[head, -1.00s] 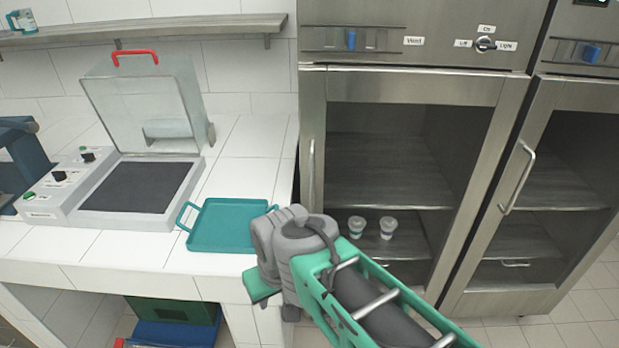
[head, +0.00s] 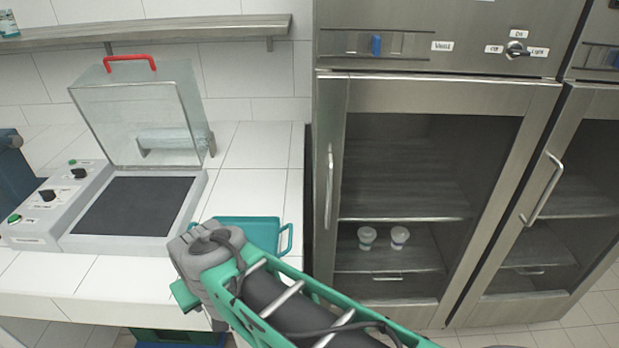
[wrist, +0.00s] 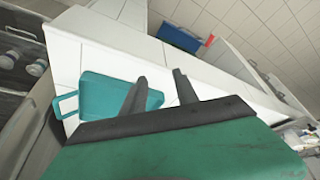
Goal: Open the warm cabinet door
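A steel cabinet (head: 337,262) with a dark see-through door stands right of the counter in the head view. Its door is shut, with a vertical bar handle (head: 329,187) on the left edge. A second steel door with a slanted handle (head: 541,189) is at the right, also shut. I cannot tell from the labels which one is the warm cabinet. My gripper (wrist: 158,74) is open and empty in the wrist view, its two fingers apart over the counter and teal tray. In the head view my arm hides the fingers; it is left of the handle, not touching it.
The teal tray (head: 284,240) lies on the white tiled counter (head: 260,180), partly behind my arm. A machine with a raised clear lid (head: 135,115) stands at the left. Two white cups (head: 399,238) sit on a shelf inside the cabinet. A wall shelf (head: 150,30) is above.

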